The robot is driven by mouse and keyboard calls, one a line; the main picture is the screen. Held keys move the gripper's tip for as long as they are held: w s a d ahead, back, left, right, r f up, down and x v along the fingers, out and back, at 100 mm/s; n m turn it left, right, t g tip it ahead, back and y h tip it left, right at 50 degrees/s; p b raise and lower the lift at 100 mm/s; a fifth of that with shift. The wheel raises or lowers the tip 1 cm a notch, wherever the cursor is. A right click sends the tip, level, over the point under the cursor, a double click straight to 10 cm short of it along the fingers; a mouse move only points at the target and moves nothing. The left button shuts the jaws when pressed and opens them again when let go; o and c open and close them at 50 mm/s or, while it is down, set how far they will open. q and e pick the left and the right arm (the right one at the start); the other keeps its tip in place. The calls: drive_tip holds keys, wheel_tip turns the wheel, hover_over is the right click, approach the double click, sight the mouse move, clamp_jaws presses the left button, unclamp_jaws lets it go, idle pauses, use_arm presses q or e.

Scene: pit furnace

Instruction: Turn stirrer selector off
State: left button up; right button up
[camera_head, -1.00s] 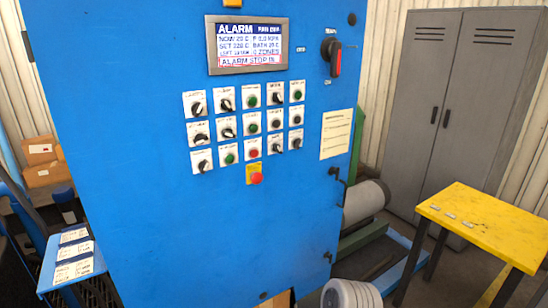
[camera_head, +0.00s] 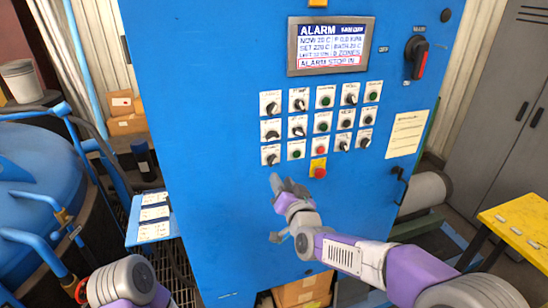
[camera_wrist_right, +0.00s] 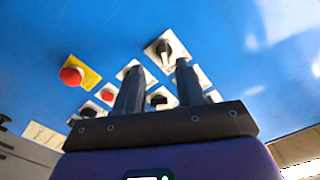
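The blue cabinet (camera_head: 220,130) carries rows of white-plated controls: black selector knobs, green buttons and a red button. Their labels are too small to read, so I cannot tell which is the stirrer selector. The lower-left selector (camera_head: 270,157) has a black knob; it also shows in the right wrist view (camera_wrist_right: 166,48). My right gripper (camera_head: 274,182) is in front of the cabinet, just below that selector. In the right wrist view its fingers (camera_wrist_right: 158,78) stand apart with nothing between them, partly hiding controls behind. My left gripper is not in view; only part of that arm shows at bottom left.
A red emergency button (camera_head: 319,172) on a yellow plate sits below the rows. The alarm screen (camera_head: 331,46) and a red-black rotary switch (camera_head: 418,60) are above. A yellow table (camera_head: 520,225) stands right, a blue tank (camera_head: 40,190) left.

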sight(273, 164)
drive_tip(key=shift+r+p+x, duration=0.2)
drive_tip(key=shift+p+x, duration=0.15)
drive_tip(key=shift+x, duration=1.55)
drive_tip(key=shift+r+p+x, duration=0.25)
drive_tip(key=shift+p+x, duration=0.1)
drive_tip(key=shift+x, duration=1.6)
drive_tip(key=shift+c, duration=0.3)
clamp_jaws()
